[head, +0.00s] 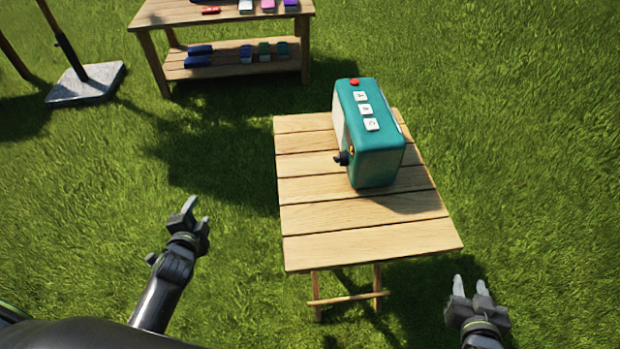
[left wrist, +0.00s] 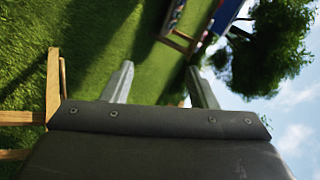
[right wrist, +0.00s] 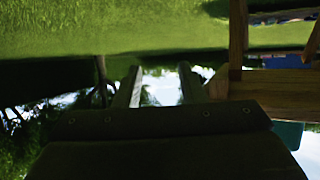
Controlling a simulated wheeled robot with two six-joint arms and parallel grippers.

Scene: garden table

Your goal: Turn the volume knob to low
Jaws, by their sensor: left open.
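A teal radio-like box (head: 378,150) stands on the small slatted wooden table (head: 350,245). A dark knob (head: 342,158) with a yellow mark sticks out of its left-facing side, near the bottom front corner. I cannot read the knob's setting. The top carries a red button (head: 354,82) and several white labelled keys (head: 365,109). My left gripper (head: 194,208) is open and empty over the grass, left of the table and well apart from the knob. My right gripper (head: 470,286) is open and empty, right of the table's front corner. In both wrist views the fingers stand apart with nothing between them.
A larger wooden table (head: 220,13) with a lower shelf (head: 225,63) stands at the back left, holding several small coloured items. A grey stand base (head: 86,84) with a pole lies further left. Open grass surrounds the small table.

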